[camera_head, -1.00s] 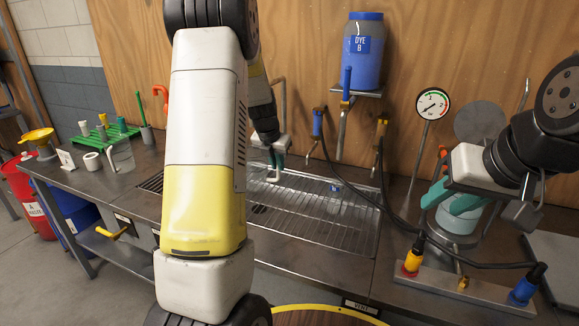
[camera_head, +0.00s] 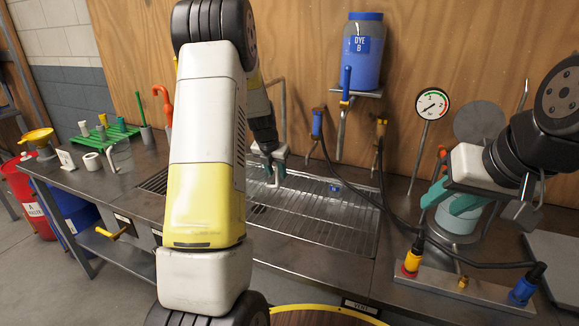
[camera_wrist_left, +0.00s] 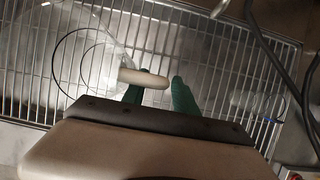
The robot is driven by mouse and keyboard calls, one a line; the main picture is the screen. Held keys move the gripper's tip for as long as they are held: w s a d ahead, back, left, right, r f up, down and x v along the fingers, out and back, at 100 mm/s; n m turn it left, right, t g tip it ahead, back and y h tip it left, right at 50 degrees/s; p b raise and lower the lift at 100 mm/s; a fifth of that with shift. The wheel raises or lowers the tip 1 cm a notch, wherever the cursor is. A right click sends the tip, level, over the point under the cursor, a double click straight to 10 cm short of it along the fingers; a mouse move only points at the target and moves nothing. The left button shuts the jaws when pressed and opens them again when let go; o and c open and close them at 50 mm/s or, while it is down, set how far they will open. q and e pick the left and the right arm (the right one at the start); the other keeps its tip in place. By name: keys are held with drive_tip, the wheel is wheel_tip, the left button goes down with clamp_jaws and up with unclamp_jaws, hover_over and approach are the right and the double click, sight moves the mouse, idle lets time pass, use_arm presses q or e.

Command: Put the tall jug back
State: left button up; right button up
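In the left wrist view a clear jug (camera_wrist_left: 62,48) with a pale handle (camera_wrist_left: 143,77) is over the wire rack. My left gripper (camera_wrist_left: 157,95) has its green fingers at the handle, one partly hidden under it and one just beyond its end; whether they press on it is unclear. In the head view this gripper (camera_head: 275,163) is low over the rack, and the jug is hardly visible. Another clear jug (camera_head: 122,155) with a white handle stands at the left of the bench. My right gripper (camera_head: 452,200) has its fingers apart at a pale blue container (camera_head: 458,222).
The wire rack (camera_head: 320,225) fills the bench middle. A blue DYE B bottle (camera_head: 364,55) sits on a shelf. A dark hose (camera_head: 400,225) runs to the fittings at right. A green tube rack (camera_head: 110,135) and white ring (camera_head: 92,161) stand at left.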

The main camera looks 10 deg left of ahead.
use_arm(q)
drive_tip(key=s+d+r+m+h, duration=0.1)
drive_tip(key=s+d+r+m, duration=0.1)
drive_tip(key=s+r+m, duration=0.35)
drive_tip(key=s+d+r+m, duration=0.25)
drive_tip(key=s+r, duration=0.35)
drive_tip(key=r, duration=0.5)
drive_tip(key=s+d+r+m, duration=0.2)
drive_tip(key=s+d+m, duration=0.1)
drive_tip(key=s+m, duration=0.9)
drive_tip(key=s+d+r+m+t, duration=0.1)
drive_tip(key=s+d+m, duration=0.3)
drive_tip(key=s+m, duration=0.8)
drive_tip(key=r+m, duration=0.1)
drive_tip(key=m, duration=0.2)
drive_tip(key=shift+t+h, duration=0.3)
drive_tip(key=shift+h, duration=0.1)
